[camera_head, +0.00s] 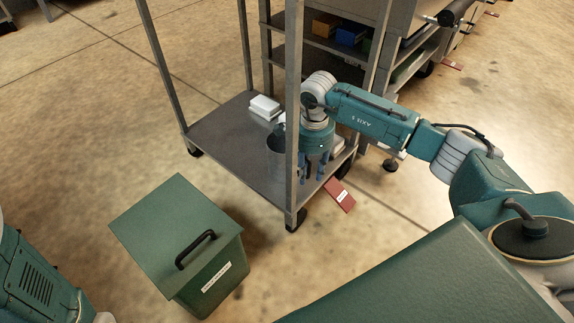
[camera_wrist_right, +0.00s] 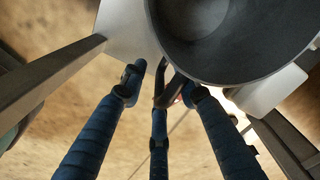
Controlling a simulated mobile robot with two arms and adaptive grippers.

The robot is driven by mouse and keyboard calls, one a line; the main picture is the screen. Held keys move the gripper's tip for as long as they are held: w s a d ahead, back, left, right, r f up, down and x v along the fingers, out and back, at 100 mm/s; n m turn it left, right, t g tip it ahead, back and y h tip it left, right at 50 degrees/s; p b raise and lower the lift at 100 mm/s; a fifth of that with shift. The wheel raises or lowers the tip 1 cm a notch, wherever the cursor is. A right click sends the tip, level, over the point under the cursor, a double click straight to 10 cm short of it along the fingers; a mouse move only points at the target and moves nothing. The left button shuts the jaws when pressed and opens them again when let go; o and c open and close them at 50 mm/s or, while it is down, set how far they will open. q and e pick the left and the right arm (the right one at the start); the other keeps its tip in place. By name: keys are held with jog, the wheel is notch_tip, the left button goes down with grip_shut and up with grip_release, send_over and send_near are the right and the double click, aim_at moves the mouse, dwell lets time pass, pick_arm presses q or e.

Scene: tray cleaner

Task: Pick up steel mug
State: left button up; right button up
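The steel mug (camera_wrist_right: 205,68) is a dark grey, round, open-topped vessel at the upper right of the right wrist view. Its handle (camera_wrist_right: 164,84) points toward my right gripper (camera_wrist_right: 160,88), whose blue fingers are spread around it. The fingers look open; contact with the handle cannot be made out. In the head view, the mug (camera_head: 275,144) stands on the cart's lower shelf, partly hidden by a cart post and my right gripper (camera_head: 313,172), which points downward to its right. My left gripper is out of view.
The grey cart (camera_head: 222,130) has upright posts (camera_head: 293,120) close to my right arm. White stacked items (camera_head: 265,104) lie behind the mug. A green lidded bin (camera_head: 180,235) stands on the floor in front. A red tag (camera_head: 340,194) lies near the cart's right edge.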

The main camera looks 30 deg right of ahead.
jog(key=shift+c, duration=0.3)
grip_shut()
